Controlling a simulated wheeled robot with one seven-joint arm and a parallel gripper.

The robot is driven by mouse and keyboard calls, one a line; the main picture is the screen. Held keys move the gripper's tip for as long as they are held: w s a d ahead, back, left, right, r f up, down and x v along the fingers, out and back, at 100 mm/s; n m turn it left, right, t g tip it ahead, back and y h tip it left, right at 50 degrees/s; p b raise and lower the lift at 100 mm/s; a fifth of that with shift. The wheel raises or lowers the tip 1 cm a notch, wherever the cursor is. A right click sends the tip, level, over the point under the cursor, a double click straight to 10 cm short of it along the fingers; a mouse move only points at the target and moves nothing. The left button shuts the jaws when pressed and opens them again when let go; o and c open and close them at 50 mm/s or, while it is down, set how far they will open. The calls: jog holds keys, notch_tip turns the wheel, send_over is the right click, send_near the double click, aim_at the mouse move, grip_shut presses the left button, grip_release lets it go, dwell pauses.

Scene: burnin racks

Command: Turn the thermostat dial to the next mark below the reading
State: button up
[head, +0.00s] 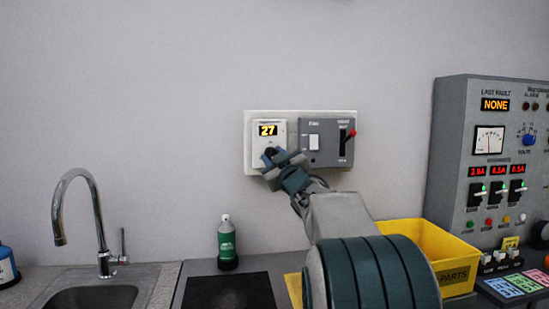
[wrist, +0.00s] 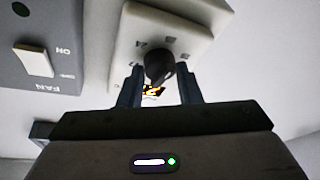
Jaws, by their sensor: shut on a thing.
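The thermostat (head: 256,140) is a white panel on the wall plate, and its display (head: 268,130) reads 27 in yellow digits. Its dark round dial (wrist: 159,66) sits between my gripper's fingers in the wrist view, with small marks and numbers around it, partly hidden and too small to read surely. My gripper (wrist: 160,86) is shut on the dial, one finger on each side. In the head view my gripper (head: 273,158) covers most of the dial and the thermostat's lower right part.
Right of the thermostat is a grey fan panel (head: 328,128) with a white switch (head: 314,142) and a red-tipped lever (head: 351,133). Below are a green bottle (head: 227,243), a yellow parts bin (head: 455,268), a tap (head: 98,225) and sink. A grey control cabinet (head: 451,160) stands at right.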

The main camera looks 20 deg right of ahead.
jog(key=shift+n, duration=0.9)
jog(key=o, duration=1)
jog(key=v, duration=0.4)
jog(key=b+v, duration=0.1)
jog(key=v, duration=0.9)
jog(key=shift+d+r, duration=0.15)
jog(key=shift+r, duration=0.15)
jog(key=shift+g, duration=0.3)
